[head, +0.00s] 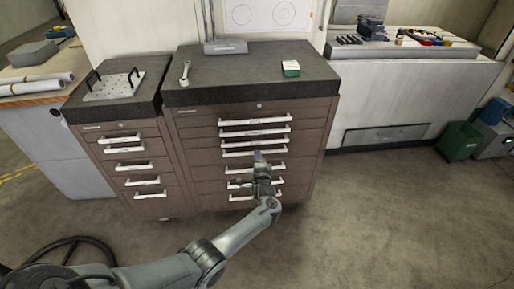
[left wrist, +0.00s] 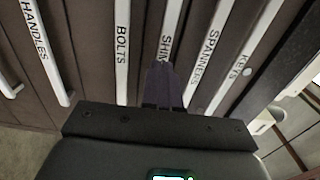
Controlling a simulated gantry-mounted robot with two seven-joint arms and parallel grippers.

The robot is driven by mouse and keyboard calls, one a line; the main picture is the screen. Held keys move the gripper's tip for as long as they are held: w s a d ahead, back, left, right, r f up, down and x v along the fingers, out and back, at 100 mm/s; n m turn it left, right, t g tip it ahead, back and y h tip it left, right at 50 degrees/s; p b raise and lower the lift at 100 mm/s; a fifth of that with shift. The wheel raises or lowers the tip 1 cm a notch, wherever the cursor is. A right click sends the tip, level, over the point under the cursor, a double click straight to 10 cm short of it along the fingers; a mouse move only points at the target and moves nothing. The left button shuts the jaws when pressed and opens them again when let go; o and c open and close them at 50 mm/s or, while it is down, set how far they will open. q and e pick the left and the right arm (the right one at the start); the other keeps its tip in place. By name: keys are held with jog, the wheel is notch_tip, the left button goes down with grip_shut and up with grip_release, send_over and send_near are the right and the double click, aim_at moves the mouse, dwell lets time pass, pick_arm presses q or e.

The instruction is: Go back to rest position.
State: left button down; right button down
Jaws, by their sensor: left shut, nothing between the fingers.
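My left gripper (head: 258,156) is in front of the wide brown drawer cabinet (head: 190,150), with its arm coming in from the lower left. Its fingers are together and hold nothing. In the left wrist view the shut gripper (left wrist: 162,85) points at the drawer fronts, over the handle whose label starts with "SHI" (left wrist: 170,25). Labels BOLTS (left wrist: 122,45), SPANNERS (left wrist: 208,55) and KEYS (left wrist: 240,72) show on the handles beside it. The drawers look shut. I cannot tell whether the fingertips touch a handle. My right gripper is not in view.
A narrower cabinet (head: 130,160) with a plate on top stands at left. A white bench (head: 400,95) stands at right. The floor (head: 400,220) at right is clear.

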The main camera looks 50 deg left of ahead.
pick_arm(q)
jog(key=p+v, duration=0.3)
jog(key=v, duration=0.6)
jog(key=s+d+f+m+h+p, duration=0.1)
jog(key=s+f+h, duration=0.1)
jog(key=s+f, duration=0.45)
jog(key=s+d+f+m+h+p, duration=0.1)
jog(key=s+f+p, duration=0.15)
jog(key=s, duration=0.75)
jog(key=s+d+r+n+g+h, duration=0.1)
jog(key=s+d+r+h, duration=0.15)
jog(key=d, duration=0.25)
jog(key=s+d+r+n+h, duration=0.1)
jog(key=s+d+r+h, duration=0.1)
jog(key=d+h, duration=0.3)
jog(key=s+d+r+n+g+h, duration=0.1)
jog(key=s+d+r+h, duration=0.1)
jog(key=d, duration=0.4)
jog(key=s+d+r+n+g+h+p, duration=0.1)
jog(key=s+d+r+n+g+h, duration=0.3)
jog(key=s+d+r, duration=0.5)
notch_tip(320, 180, up, 38)
jog(key=a+y+p, duration=0.1)
jog(key=p, duration=3.6)
jog(key=shift+a+r+g, duration=0.2)
jog(key=shift+g, duration=0.2)
jog(key=shift+w+y, duration=0.1)
jog(key=shift+y, duration=0.15)
